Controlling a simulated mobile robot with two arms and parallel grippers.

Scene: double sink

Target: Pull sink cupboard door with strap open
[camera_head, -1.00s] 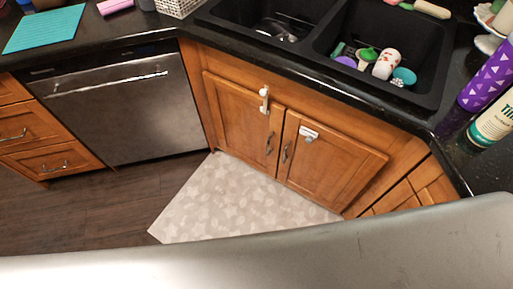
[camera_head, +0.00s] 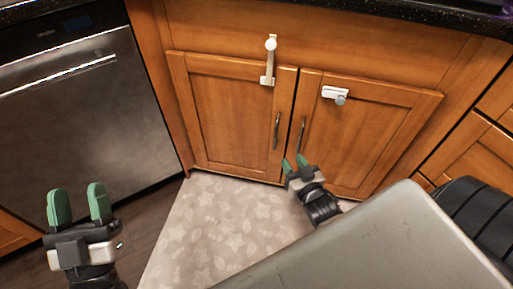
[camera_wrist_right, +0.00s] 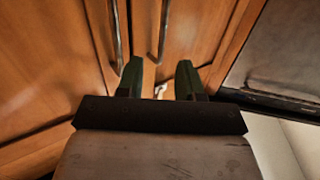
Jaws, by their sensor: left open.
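The sink cupboard has two wooden doors. The left door (camera_head: 225,120) carries a white strap (camera_head: 268,66) that hangs from a round white knob near its top edge. The right door (camera_head: 365,130) has a small white latch piece (camera_head: 335,93) near its top. Both doors look shut. Each has a vertical metal handle, the left one (camera_head: 277,130) and the right one (camera_head: 301,133). My right gripper (camera_head: 294,164) is open and empty, low in front of the doors, below the handles; its spread fingers show in the right wrist view (camera_wrist_right: 160,78). My left gripper (camera_head: 79,204) is open and empty at lower left.
A steel dishwasher (camera_head: 75,110) stands left of the cupboard. A pale patterned mat (camera_head: 210,225) lies on the dark wooden floor in front. The dark countertop (camera_head: 400,15) edge runs above the doors. More wooden cabinet fronts are at the right.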

